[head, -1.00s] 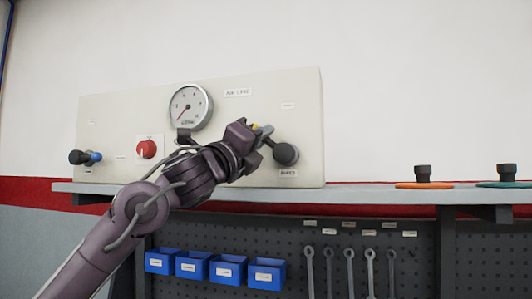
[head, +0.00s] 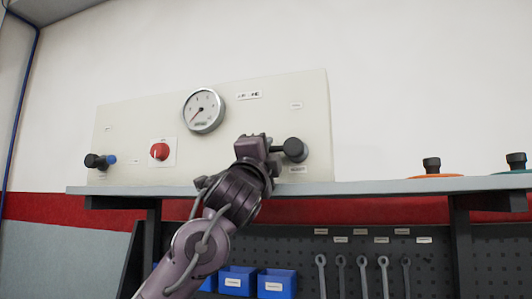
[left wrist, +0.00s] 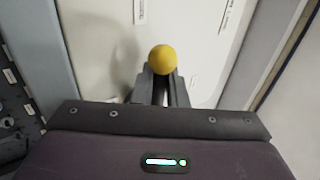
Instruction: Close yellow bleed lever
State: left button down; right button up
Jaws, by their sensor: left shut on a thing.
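The yellow ball end of the bleed lever (left wrist: 162,58) shows in the left wrist view, at the tips of my left gripper (left wrist: 161,84). The two grey fingers are shut on it. In the head view my left gripper (head: 258,146) is in front of the pale panel (head: 225,120), just left of a black knob (head: 295,149). There the gripper hides the yellow lever. My right gripper is in neither view.
Blue bins (head: 276,284) and several wrenches (head: 363,275) hang under the shelf.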

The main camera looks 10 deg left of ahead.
pick_arm(q)
jog(key=shift+a+r, duration=0.15)
jog(key=shift+r, duration=0.05)
jog(key=c, duration=1.9)
grip_release()
jog(key=o, duration=0.3)
jog(key=shift+w+d+f, duration=0.15)
jog(key=shift+d, duration=0.05)
jog(key=shift+o, duration=0.2)
jog(key=shift+f, duration=0.1)
jog(key=b+v, duration=0.4)
jog(key=v, duration=0.3)
jog(key=shift+s, duration=0.35)
jog(key=shift+a+f, duration=0.1)
jog(key=shift+f, duration=0.1)
